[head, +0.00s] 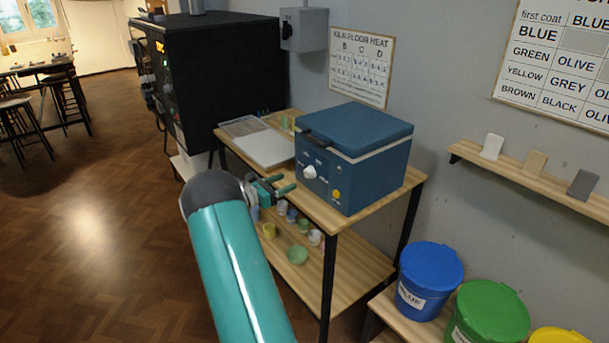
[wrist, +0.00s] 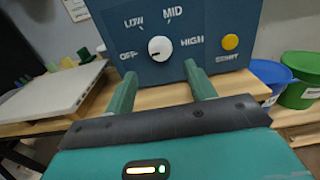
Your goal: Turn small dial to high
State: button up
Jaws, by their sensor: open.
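The small dial is a white round knob (wrist: 160,48) on the front of a blue box-shaped kiln (head: 385,172). It also shows in the head view (head: 309,172). Around it are the labels OFF at left, LOW at upper left, MID above and HIGH (wrist: 192,41) at right. I cannot tell for sure which label the knob points to. My gripper (wrist: 160,88) is open and empty, its two green fingers apart below the dial in the wrist view. In the head view my gripper (head: 282,184) is in front of the kiln, apart from the knob.
A yellow START button (wrist: 230,42) is right of the dial. The kiln stands on a wooden table (head: 345,216) beside a closed grey laptop-like slab (head: 265,148). Cups and bowls (head: 297,255) stand on the lower shelf. Lidded buckets (head: 430,282) are at right. Open floor lies left.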

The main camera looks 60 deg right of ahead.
aim_at(306, 173)
jog(key=x, duration=0.9)
jog(key=c, duration=0.8)
